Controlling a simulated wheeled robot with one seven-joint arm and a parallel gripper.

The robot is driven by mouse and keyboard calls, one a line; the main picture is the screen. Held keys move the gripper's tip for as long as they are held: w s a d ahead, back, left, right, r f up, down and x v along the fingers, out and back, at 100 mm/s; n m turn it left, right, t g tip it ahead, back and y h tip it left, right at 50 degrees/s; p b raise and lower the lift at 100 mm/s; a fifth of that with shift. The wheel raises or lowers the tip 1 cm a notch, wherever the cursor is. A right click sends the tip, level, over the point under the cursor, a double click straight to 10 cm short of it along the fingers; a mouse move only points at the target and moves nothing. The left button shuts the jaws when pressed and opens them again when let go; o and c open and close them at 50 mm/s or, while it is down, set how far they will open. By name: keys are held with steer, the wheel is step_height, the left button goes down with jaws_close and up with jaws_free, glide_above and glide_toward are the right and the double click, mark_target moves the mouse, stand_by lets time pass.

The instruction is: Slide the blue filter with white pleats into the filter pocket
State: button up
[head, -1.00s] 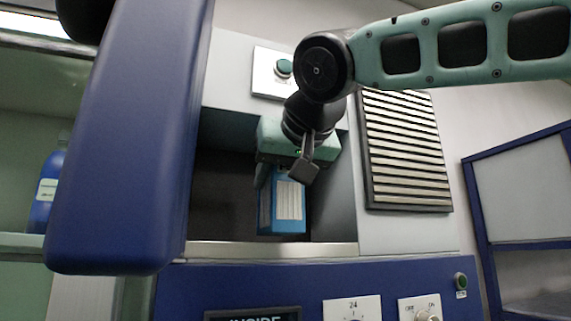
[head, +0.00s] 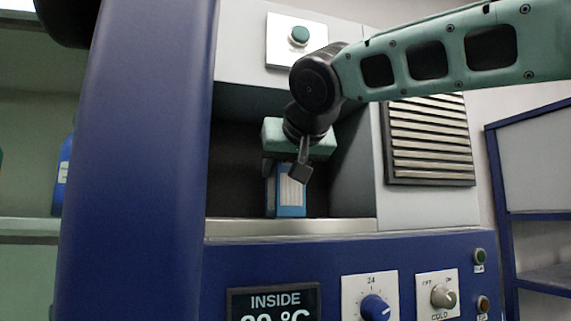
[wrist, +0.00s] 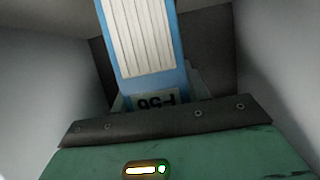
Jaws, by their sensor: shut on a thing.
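The blue filter (head: 291,197) with white pleats is upright in my gripper (head: 285,170), pleats toward the head camera. My gripper is shut on its upper part. The dark recess (head: 235,170) in the machine front, which looks like the filter pocket, surrounds them in the head view. The filter's lower end is just above the ledge (head: 240,226); I cannot tell whether they touch. In the wrist view the filter (wrist: 147,35) extends away from my gripper's green body, between grey walls (wrist: 35,80). The fingertips are partly hidden.
A blue upright column (head: 135,160) stands close at the left of the recess. A louvred vent (head: 430,140) is at its right and a green button (head: 299,36) above. A display (head: 272,303) and knobs (head: 376,307) are below. A blue bottle (head: 64,175) stands at far left.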

stand_by(0.3)
steer(key=o, duration=1.1)
steer(key=shift+s, duration=0.1)
steer(key=b+v, duration=0.6)
steer(key=v, duration=1.1)
steer(key=shift+s+r, duration=0.1)
steer(key=shift+s, duration=0.05)
